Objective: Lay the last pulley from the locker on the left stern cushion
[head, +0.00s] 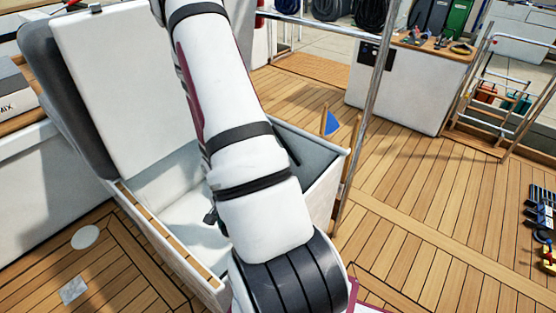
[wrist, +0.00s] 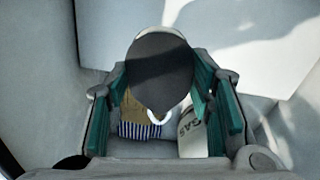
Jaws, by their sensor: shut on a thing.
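My gripper (wrist: 160,88) shows in the wrist view with its teal finger pads on either side of a dark round pulley (wrist: 160,62). It is shut on the pulley, which has a pale rim at the top and a small white loop at its lower edge. The pulley is inside or just above the pale locker, whose walls surround the view. In the head view my arm reaches down over the open white locker (head: 158,233), and my arm and the locker hide the pulley there. I cannot make out the left stern cushion for certain.
Below the pulley in the wrist view are a blue-and-white striped thing (wrist: 138,130) and a white canister marked GAS (wrist: 192,135). The locker lid (head: 115,75) stands raised at the left. A metal post (head: 372,110) rises beside the locker.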

